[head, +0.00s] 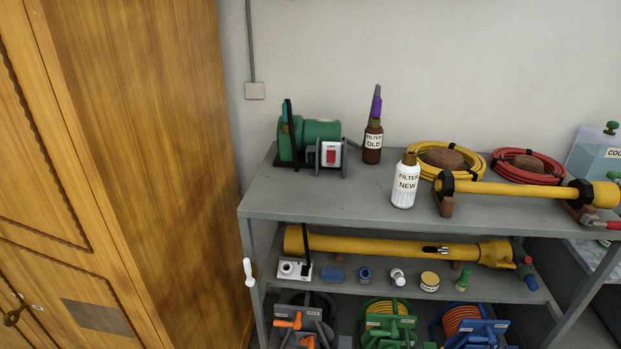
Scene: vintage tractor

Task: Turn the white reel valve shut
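Hose reels stand on the low shelf at the bottom edge, cut off by the frame. One reel (313,314) has a grey front plate and orange handles (289,321). Next to it are a green reel (388,322) and a blue reel (478,328) with orange hose. A small white handle-like piece (248,272) is at the shelf's left front leg; I cannot tell whether it is a valve. No white reel can be clearly made out, and no valve's setting can be read. My gripper is not in view.
The grey shelf unit (300,202) holds a green grinder (318,135), a white filter bottle (405,182), a brown bottle (373,145), coiled hoses and yellow shafts. Small parts line the middle shelf. A wooden cabinet (150,130) stands close on the left.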

